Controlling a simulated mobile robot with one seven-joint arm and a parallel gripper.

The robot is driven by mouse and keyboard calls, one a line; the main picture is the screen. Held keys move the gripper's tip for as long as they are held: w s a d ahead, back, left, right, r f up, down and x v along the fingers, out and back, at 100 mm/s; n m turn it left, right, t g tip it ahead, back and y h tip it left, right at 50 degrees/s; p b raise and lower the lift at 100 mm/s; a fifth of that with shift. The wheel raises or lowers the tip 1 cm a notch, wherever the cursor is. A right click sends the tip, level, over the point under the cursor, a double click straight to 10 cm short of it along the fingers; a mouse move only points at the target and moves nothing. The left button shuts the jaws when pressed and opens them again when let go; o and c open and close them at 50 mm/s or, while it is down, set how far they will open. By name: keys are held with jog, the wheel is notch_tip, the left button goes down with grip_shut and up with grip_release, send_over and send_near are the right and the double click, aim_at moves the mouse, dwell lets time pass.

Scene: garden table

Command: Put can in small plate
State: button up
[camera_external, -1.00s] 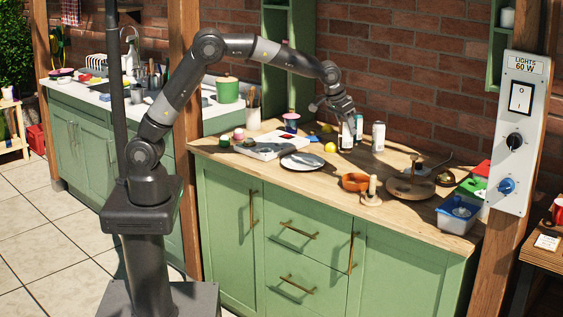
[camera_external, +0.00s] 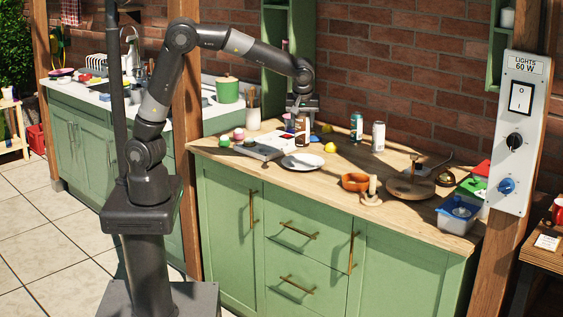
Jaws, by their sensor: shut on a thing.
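My gripper (camera_external: 302,107) points down over the back of the wooden counter and is shut on a brown and white can (camera_external: 302,128). The can hangs upright from the fingers. The plate lies flat and looks empty. A blue can (camera_external: 356,126) and a white can (camera_external: 378,138) stand upright at the back, right of my gripper.
An orange bowl (camera_external: 355,182), a round wooden board (camera_external: 400,191) and a blue-lidded container (camera_external: 459,210) stand farther right. The brick wall is close behind.

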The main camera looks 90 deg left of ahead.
jog(key=shift+s+a+n, duration=0.1)
jog(key=shift+s+n, duration=0.3)
jog(key=shift+s+a+f, duration=0.1)
jog(key=shift+a, duration=0.2)
jog(key=w+a+f, duration=0.2)
jog(key=a+f, duration=0.8)
jog(key=shift+w+a+f, duration=0.2)
jog(key=shift+a+f, duration=0.15)
jog(key=shift+a, duration=0.05)
jog(key=shift+f, duration=0.1)
jog(key=o, duration=1.1)
jog(key=shift+o, duration=0.2)
